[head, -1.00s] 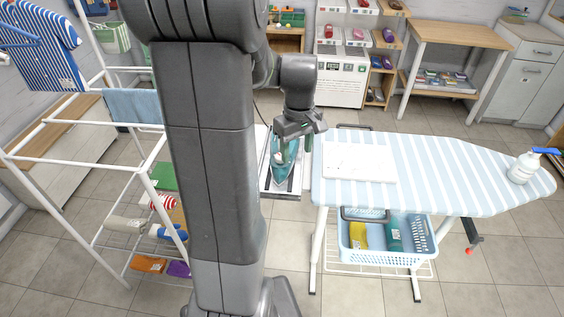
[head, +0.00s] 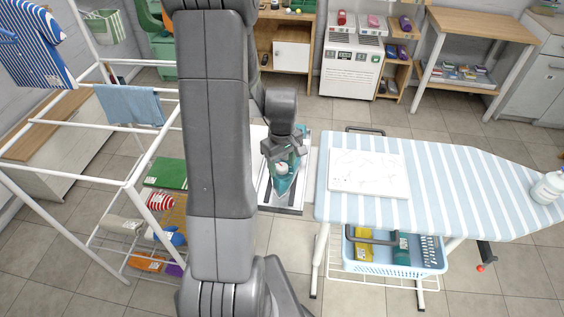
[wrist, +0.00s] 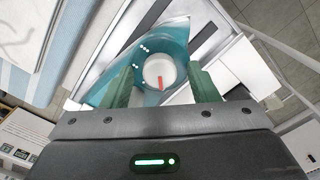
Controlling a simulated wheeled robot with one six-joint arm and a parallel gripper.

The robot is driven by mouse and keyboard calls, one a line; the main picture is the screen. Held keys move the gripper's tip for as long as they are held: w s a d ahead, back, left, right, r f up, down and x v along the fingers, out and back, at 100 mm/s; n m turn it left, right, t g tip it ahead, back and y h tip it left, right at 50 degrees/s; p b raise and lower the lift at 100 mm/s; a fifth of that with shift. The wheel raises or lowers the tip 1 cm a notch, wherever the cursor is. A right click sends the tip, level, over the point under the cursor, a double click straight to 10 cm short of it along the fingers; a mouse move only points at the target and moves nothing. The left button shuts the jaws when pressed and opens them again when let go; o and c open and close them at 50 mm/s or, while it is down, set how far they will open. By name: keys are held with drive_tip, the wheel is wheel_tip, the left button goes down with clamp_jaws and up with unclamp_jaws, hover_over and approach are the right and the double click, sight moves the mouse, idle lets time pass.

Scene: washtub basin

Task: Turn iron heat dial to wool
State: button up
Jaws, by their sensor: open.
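The teal iron (head: 284,176) rests on a metal iron rest (head: 298,196) at the left end of the ironing board. In the wrist view the iron (wrist: 175,38) fills the middle, with groups of white dots on its top. Its round white heat dial (wrist: 159,71) carries a red pointer mark. My gripper (head: 283,163) is above the iron; in the wrist view its two green fingers (wrist: 161,84) are apart, one on each side of the dial. I cannot tell whether they touch it. The dial's setting labels are not readable.
The striped ironing board (head: 455,175) stands right of the iron, with a white sheet (head: 368,172) on it and a white bottle (head: 549,187) at its right. A blue basket (head: 395,265) sits below. A white drying rack (head: 125,183) stands at the left.

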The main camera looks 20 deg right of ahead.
drive_tip(key=c, duration=1)
drive_tip(key=m+b, duration=0.2)
drive_tip(key=m, duration=0.2)
drive_tip(key=m+b, duration=0.1)
drive_tip(key=m, duration=0.4)
drive_tip(key=shift+m+b, duration=0.3)
drive_tip(key=shift+m, duration=0.1)
drive_tip(key=m+b, duration=0.1)
drive_tip(key=m, duration=0.8)
drive_tip(key=shift+m+b, duration=0.3)
drive_tip(key=shift+m, duration=0.3)
